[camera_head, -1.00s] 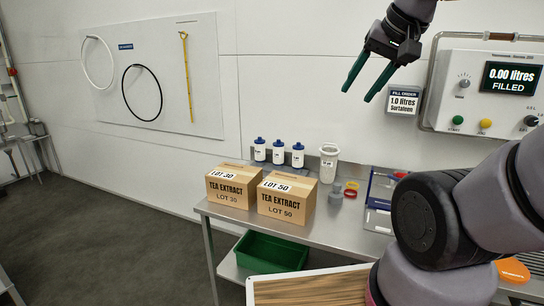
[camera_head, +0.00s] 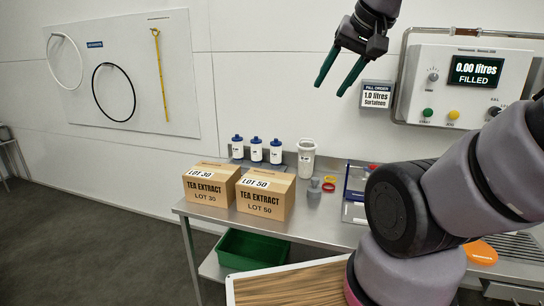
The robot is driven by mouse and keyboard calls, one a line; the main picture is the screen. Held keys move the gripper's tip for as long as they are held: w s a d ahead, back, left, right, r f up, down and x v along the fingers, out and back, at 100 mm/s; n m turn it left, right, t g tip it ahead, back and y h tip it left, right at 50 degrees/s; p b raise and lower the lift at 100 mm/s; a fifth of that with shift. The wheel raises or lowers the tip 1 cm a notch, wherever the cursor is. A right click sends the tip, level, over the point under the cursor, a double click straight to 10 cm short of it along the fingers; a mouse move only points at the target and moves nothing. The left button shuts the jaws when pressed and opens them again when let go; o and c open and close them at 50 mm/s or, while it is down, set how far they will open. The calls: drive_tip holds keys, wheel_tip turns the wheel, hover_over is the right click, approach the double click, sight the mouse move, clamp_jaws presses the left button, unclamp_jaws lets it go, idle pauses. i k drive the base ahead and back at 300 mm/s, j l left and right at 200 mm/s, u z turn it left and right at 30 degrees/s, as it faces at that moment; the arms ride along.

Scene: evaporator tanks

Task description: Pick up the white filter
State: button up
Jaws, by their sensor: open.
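I cannot clearly make out a white filter. A white, cup-like vessel (camera_head: 306,158) with a small dark label stands upright at the back of the steel table; whether it is the filter I cannot tell. Three white bottles with blue caps (camera_head: 256,150) stand in a row to its left. My gripper (camera_head: 329,89) is open and empty, its two green fingers pointing down and left in front of the wall. In the picture it is above and slightly right of the white vessel, well apart from it.
Two tea extract boxes (camera_head: 213,196) stand on the table's (camera_head: 310,222) left part. A grey weight-like piece (camera_head: 314,190) and small coloured rings (camera_head: 329,183) lie beside the vessel. A blue-framed stand (camera_head: 357,181) is to the right. A green crate (camera_head: 252,248) sits below. A control panel (camera_head: 465,85) hangs at right.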

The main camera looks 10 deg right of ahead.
sight(275, 146)
drive_tip(key=z, duration=3.2)
drive_tip(key=u, duration=3)
drive_tip(key=i+j+u, duration=0.25)
drive_tip(key=j+u, duration=0.2)
drive_tip(key=i+j+u, duration=0.4)
drive_tip(key=j, duration=0.2)
drive_tip(key=i+j+u, duration=0.3)
drive_tip(key=u, duration=0.15)
drive_tip(key=i+j+u, duration=0.45)
drive_tip(key=l, duration=0.1)
